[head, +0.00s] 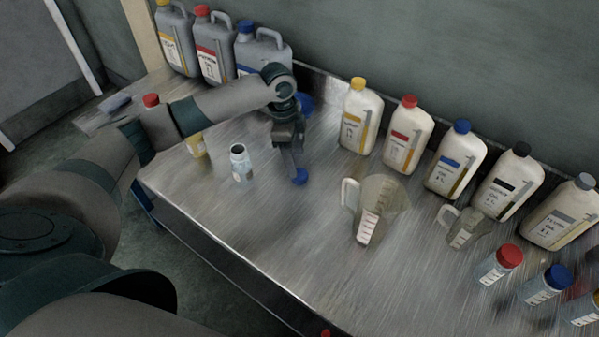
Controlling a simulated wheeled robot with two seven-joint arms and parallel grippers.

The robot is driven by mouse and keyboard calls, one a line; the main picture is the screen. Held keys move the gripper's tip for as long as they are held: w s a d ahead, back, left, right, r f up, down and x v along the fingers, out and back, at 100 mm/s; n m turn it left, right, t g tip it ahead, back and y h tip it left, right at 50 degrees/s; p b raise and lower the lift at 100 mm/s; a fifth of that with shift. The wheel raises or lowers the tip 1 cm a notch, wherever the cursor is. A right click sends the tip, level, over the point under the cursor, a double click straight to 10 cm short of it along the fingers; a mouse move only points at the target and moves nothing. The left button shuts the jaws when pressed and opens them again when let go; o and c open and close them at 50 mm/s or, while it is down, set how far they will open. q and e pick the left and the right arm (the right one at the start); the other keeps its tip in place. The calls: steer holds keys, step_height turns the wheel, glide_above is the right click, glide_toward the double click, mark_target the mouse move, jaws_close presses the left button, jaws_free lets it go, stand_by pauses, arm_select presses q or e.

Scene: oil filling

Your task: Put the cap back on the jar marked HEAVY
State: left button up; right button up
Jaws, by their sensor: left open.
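An uncapped clear jar (241,166) with a dark open mouth stands upright on the metal table, left of my left gripper. Its marking is too small to read. A blue cap (300,177) is at the fingertips of my left gripper (296,166), which points down at the table. The gripper is open. I cannot tell whether the cap lies between the fingers or touches them. My right gripper is not in view.
A yellow-labelled jar (197,146) and a red cap (151,100) are by my left arm. Grey canisters (213,50) and white jugs (403,136) line the back. Clear measuring jugs (381,209) and capped jars (498,264) stand right. The front middle is clear.

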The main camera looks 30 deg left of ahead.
mark_target(299, 174)
arm_select(q)
steer(key=shift+f, duration=0.25)
steer(key=shift+d+f+p, duration=0.2)
steer(key=shift+f+p, duration=0.2)
steer(key=f, duration=0.1)
steer(key=f+p, duration=0.1)
steer(key=f, duration=0.1)
steer(key=shift+w+d, duration=0.1)
steer(key=shift+d, duration=0.2)
steer(key=shift+f, duration=0.65)
steer(key=c, duration=1.1)
